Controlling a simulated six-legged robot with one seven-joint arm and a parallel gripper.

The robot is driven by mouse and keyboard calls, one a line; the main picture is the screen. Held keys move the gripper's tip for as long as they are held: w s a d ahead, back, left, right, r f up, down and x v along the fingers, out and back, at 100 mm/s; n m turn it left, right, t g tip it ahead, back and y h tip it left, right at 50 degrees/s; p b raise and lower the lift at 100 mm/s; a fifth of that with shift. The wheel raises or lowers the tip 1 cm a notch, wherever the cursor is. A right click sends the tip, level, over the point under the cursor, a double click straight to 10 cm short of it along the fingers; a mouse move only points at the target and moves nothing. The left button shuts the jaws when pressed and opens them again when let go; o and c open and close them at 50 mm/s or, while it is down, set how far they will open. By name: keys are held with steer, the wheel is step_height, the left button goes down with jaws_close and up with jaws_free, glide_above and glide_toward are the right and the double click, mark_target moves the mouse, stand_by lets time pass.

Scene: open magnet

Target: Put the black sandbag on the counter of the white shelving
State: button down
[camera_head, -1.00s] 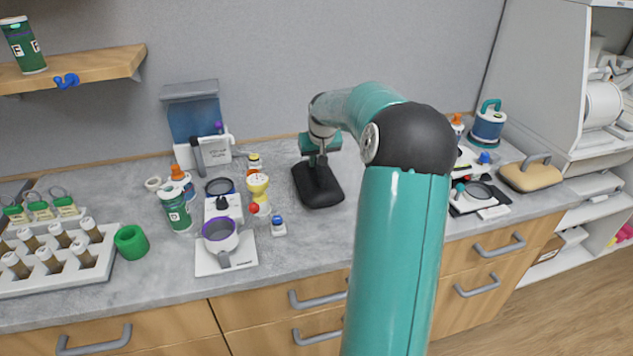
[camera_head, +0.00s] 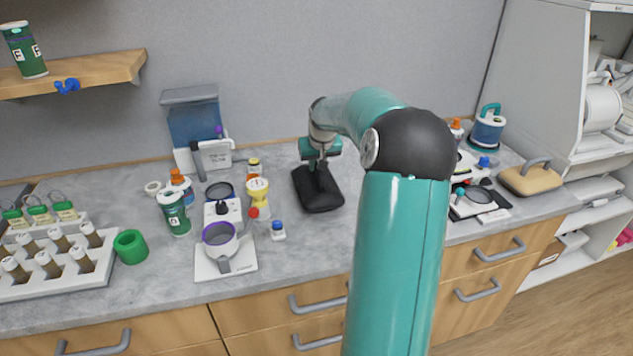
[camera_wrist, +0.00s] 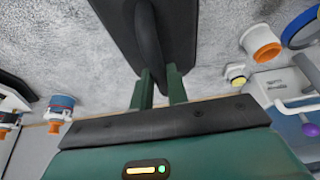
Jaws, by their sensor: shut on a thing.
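The black sandbag (camera_head: 318,192) lies on the grey countertop in the head view, near the middle. My gripper (camera_head: 319,163) is directly above it, pointing down. In the wrist view, the sandbag (camera_wrist: 180,25) shows at the top, and the fingers of my gripper (camera_wrist: 158,88) are shut on its dark looped handle. The bag appears to rest on the counter still. The white shelving (camera_head: 575,110) stands at the far right of the head view, with a pale counter surface (camera_head: 598,152) partly in view.
A tan handled bag (camera_head: 532,179) sits at the counter's right end, near the shelving. A balance with a cup (camera_head: 222,255), bottles and a green ring (camera_head: 131,246) stand left of the sandbag. A blue-windowed dispenser (camera_head: 197,125) is behind. A wooden shelf (camera_head: 95,75) juts out upper left.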

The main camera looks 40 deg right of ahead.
steer(key=shift+r, duration=0.25)
step_height(320, 180, up, 2)
steer(key=s+a+r, duration=0.8)
steer(key=s+r, duration=0.2)
steer(key=s, duration=0.1)
steer(key=shift+a+r, duration=0.35)
